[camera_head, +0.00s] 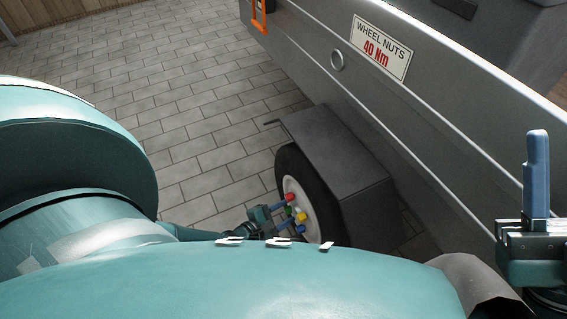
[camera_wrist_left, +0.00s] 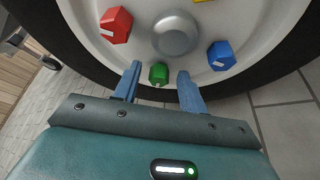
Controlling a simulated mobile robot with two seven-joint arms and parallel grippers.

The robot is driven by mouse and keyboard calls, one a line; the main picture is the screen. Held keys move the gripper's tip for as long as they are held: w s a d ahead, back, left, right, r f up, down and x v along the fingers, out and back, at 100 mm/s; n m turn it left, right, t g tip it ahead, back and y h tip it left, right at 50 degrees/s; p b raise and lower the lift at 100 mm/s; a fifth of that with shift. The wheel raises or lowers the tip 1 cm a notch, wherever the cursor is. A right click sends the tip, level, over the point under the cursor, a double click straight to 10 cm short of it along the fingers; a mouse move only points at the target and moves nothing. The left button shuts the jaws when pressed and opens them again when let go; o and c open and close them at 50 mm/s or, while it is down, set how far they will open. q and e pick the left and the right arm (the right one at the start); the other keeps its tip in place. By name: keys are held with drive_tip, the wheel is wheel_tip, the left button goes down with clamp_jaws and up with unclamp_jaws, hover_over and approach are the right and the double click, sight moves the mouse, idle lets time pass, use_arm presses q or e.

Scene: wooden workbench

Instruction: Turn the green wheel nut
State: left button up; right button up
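The green wheel nut (camera_wrist_left: 158,74) sits low on the pale wheel rim (camera_wrist_left: 255,30). It also shows small in the head view (camera_head: 288,211). My left gripper (camera_wrist_left: 159,72) is open, with its blue fingers on either side of the green nut and a visible gap on each side. In the head view my left gripper (camera_head: 281,217) reaches the wheel's face from the left. My right gripper (camera_head: 537,135) is at the right edge, pointing up, well away from the wheel. Its blue fingers overlap from this angle, so their opening is hidden.
A red nut (camera_wrist_left: 116,25), a blue nut (camera_wrist_left: 221,55) and a yellow nut (camera_head: 301,216) surround the hub cap (camera_wrist_left: 176,34). A black tyre (camera_head: 300,168) under a grey fender (camera_head: 340,150) adjoins the trailer side (camera_head: 440,110). A sign (camera_head: 381,47) reads "WHEEL NUTS 40 Nm". Open paving (camera_head: 200,100) lies left.

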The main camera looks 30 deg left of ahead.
use_arm(q)
drive_tip(key=p+v, duration=0.4)
drive_tip(key=v, duration=0.9)
drive_tip(key=shift+p, duration=0.3)
use_arm(e)
drive_tip(key=f+m+h, duration=0.1)
drive_tip(key=m+h, duration=0.1)
drive_tip(key=f+m+h, duration=0.4)
drive_tip(key=shift+w+a+f+g, duration=0.25)
drive_tip(key=shift+w+g, duration=0.05)
use_arm(q)
drive_tip(key=shift+r, duration=0.1)
